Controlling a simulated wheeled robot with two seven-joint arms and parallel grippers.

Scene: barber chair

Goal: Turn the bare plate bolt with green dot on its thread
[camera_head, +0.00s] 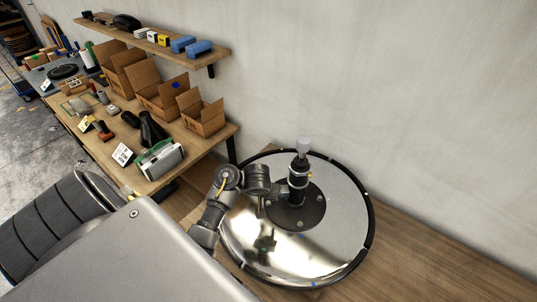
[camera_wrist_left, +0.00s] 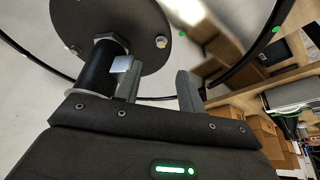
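A round dark plate (camera_head: 313,217) with several bolts sits in the middle of the large shiny disc (camera_head: 345,235). A black column (camera_head: 298,182) stands upright from it. In the left wrist view, one bolt (camera_wrist_left: 162,42) is near the plate's edge, beyond the gap between my fingers, and another bolt (camera_wrist_left: 75,50) is further left. I cannot make out a green dot on either thread. My left gripper (camera_wrist_left: 158,80) is open, with nothing between its fingers, beside the column. In the head view my left arm reaches in over the disc's left side; its fingertips are not clear. My right gripper is not seen.
The column rises close to my left gripper. A workbench (camera_head: 221,136) with open cardboard boxes (camera_head: 203,115) and tools stands left, below a wall shelf (camera_head: 217,54). A bare wall is behind the disc.

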